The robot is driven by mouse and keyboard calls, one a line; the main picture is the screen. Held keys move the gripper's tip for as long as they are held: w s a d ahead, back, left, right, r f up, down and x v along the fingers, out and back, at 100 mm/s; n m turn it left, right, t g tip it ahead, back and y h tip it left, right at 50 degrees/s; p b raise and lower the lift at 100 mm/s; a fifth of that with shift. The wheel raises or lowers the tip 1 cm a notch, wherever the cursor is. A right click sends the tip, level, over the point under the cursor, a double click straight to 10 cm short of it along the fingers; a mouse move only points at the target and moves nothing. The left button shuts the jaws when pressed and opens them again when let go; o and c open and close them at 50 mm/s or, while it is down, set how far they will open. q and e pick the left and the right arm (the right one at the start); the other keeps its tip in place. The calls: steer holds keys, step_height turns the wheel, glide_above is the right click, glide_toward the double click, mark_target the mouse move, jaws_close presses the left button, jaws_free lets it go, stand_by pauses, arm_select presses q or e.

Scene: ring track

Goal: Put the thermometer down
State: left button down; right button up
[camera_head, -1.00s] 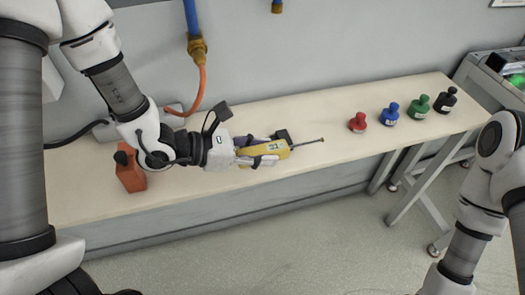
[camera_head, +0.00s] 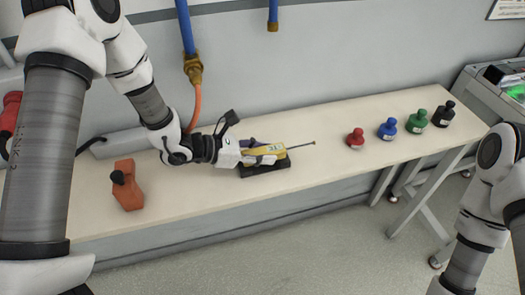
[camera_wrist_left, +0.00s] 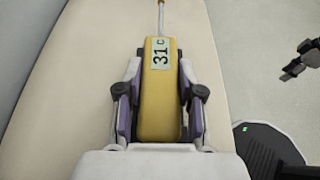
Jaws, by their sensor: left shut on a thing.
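The yellow thermometer (camera_head: 268,149) with a thin metal probe is held level over the black holder (camera_head: 265,168) on the bench. I cannot tell whether it touches the holder. My left gripper (camera_head: 262,155) is shut on its body. In the left wrist view the thermometer (camera_wrist_left: 160,110) lies between the two fingers, its display reading 31 C and its probe pointing away. A dark jointed piece at that view's right edge looks like my right gripper (camera_wrist_left: 300,60), away from the bench; its jaws are unclear.
Red (camera_head: 355,139), blue (camera_head: 387,130), green (camera_head: 416,123) and black (camera_head: 443,114) bottles stand at the right. An orange hose (camera_head: 196,103) hangs behind my left arm. The bench is clear between holder and red bottle.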

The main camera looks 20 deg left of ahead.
arm_select(q)
steer(key=c, duration=0.7)
jaws_free()
steer(key=shift+w+f, duration=0.1)
steer(key=shift+r+p, duration=0.45)
steer(key=shift+p, duration=0.15)
steer(key=p+v, duration=0.1)
steer(key=v, duration=0.9)
steer(key=shift+a+r, duration=0.15)
steer(key=shift+a, duration=0.1)
steer(key=shift+s+a+r+p, duration=0.1)
steer(key=shift+s+a+p, duration=0.25)
steer(key=shift+s+a, duration=0.15)
